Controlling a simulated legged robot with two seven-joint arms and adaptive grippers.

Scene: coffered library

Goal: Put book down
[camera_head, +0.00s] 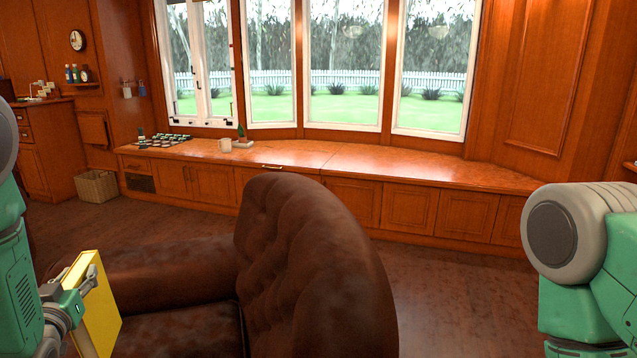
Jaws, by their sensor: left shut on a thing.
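A yellow book (100,317) stands upright at the lower left of the head view, its cover turned to the right. My left gripper (88,280) is shut on the book and holds it in front of the brown tufted leather armchair (315,270). The lower part of the book is cut off by the frame edge. My right arm shows at the right edge, but its gripper is out of view.
The armchair fills the lower middle, with its seat (190,332) low beside the book. A long wooden window bench (400,166) runs along the back, holding a white mug (225,145) and a small plant (241,138). A wicker basket (97,187) stands on the floor at left.

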